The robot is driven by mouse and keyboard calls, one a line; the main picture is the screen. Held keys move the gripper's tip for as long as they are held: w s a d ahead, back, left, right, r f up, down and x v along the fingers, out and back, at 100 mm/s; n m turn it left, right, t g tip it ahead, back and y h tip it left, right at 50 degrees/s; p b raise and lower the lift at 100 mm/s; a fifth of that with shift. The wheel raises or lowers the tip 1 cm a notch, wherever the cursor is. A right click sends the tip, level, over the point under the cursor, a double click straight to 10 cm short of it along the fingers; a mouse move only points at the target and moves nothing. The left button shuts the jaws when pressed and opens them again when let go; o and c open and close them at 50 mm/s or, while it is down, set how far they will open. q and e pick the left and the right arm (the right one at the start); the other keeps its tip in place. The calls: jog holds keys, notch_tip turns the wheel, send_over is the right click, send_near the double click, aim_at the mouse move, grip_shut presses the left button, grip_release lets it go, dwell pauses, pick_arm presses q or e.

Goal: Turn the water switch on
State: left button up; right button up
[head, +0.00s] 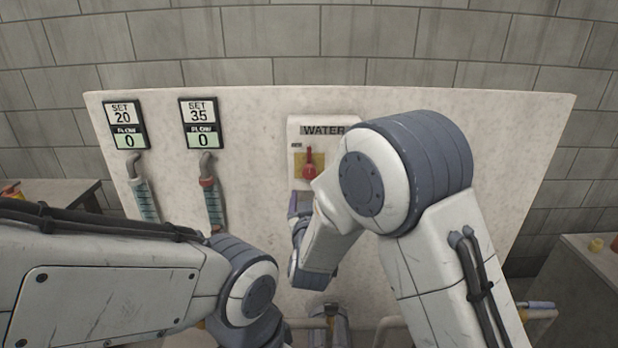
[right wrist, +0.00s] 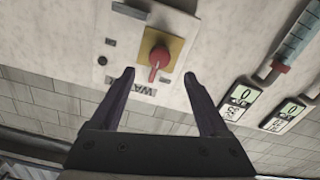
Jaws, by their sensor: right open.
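The water switch is a red knob (head: 309,163) on a yellow plate (head: 298,166), under a "WATER" label (head: 323,130) on the pale panel. Its handle points up toward the label. It also shows in the right wrist view (right wrist: 157,58), where the picture is turned over. My right gripper (right wrist: 159,75) is open and empty, with its dark fingertips apart on either side of the knob's handle in that view. I cannot tell its exact distance from the knob. In the head view my right arm hides part of the switch housing. My left gripper is not in view.
Two displays, SET 20 (head: 123,112) and SET 35 (head: 201,111), both read flow 0 above tubes on the panel's left side. The panel's right side is bare. Grey counters stand at the far left (head: 60,190) and far right (head: 597,265).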

aim_at(309, 174)
jog(key=w+p, duration=0.2)
jog(key=w, duration=0.8)
jog(key=shift+w, duration=0.1)
grip_shut()
jog(key=shift+f+m+b, duration=0.1)
jog(key=shift+m+b, duration=0.5)
jog(key=shift+b, duration=0.3)
jog(key=m+b, duration=1.3)
jog(key=b, duration=0.3)
jog(key=shift+a+m, duration=0.15)
jog(key=shift+m, duration=0.25)
jog(key=shift+r+m+b, duration=0.2)
jog(key=shift+m+b, duration=1.15)
jog(key=shift+m, duration=0.15)
